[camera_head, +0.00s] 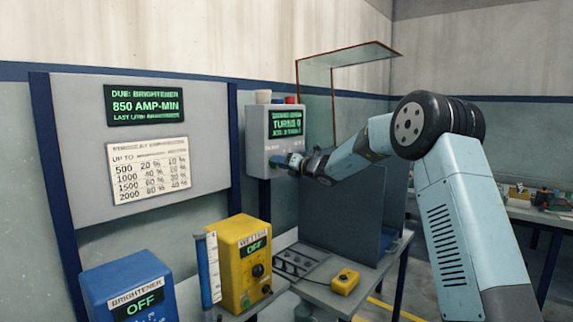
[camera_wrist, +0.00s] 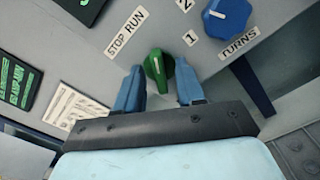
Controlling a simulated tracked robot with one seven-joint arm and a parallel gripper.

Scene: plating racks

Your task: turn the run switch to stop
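The run switch is a green knob (camera_wrist: 159,70) on the grey panel, seen in the wrist view. A "STOP RUN" label (camera_wrist: 125,32) is at its upper left. A pale mark shows on the knob's face. My gripper (camera_wrist: 159,85) has one blue finger on each side of the knob, very close to its sides. I cannot tell whether they press on it.
A blue turns knob (camera_wrist: 227,18), with "1" and "2" labels, is right of the run switch. A glass screen (camera_head: 318,90) stands beside the box, above a grey tank (camera_head: 345,215). The yellow wetter unit (camera_head: 233,270) and blue brightener unit (camera_head: 105,290) both show "OFF".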

